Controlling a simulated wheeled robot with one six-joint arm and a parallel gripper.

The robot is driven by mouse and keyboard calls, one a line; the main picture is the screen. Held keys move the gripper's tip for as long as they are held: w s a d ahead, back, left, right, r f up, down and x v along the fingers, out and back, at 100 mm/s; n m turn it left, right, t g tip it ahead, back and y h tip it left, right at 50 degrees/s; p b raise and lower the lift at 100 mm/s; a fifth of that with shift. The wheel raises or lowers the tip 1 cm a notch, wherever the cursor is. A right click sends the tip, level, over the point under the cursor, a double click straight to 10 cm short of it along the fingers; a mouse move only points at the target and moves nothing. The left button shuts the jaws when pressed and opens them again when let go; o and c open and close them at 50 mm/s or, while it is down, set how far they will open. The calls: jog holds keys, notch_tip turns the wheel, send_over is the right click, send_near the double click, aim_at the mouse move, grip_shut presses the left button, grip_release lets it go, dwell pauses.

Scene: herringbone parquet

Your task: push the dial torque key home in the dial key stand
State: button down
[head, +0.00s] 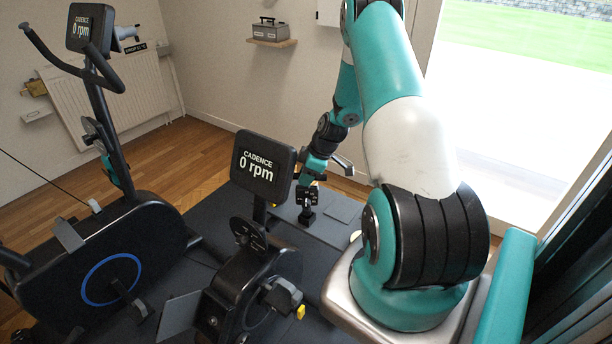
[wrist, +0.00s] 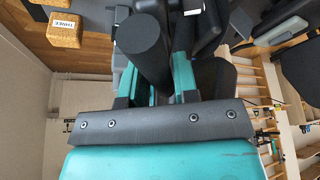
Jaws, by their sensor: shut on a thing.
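My gripper (head: 311,178) reaches down behind the small console, over the dark mat. In the wrist view, the two teal fingers of my gripper (wrist: 155,85) are closed around a thick black cylinder (wrist: 146,50), which looks like the handle of the dial torque key. In the head view a small black piece (head: 307,196) shows just below the fingers, standing over a grey plate on the mat. I cannot tell where the key ends and the dial key stand begins. The key's lower end and its seat are hidden, so its depth cannot be seen.
A cadence console (head: 262,167) on a post stands close left of my gripper. An exercise bike (head: 90,262) fills the left. A grey metal box (head: 268,31) sits on a wall shelf. In the wrist view, cork blocks (wrist: 64,32) lie at upper left, one labelled.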

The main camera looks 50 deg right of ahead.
jog(key=shift+f+b, duration=1.25)
jog(key=shift+f, duration=0.4)
jog(key=c, duration=0.8)
grip_release()
jog(key=shift+r, duration=0.1)
jog(key=b+v, duration=0.1)
jog(key=v, duration=1.6)
jog(key=shift+s+r, duration=0.1)
jog(key=shift+r, duration=0.05)
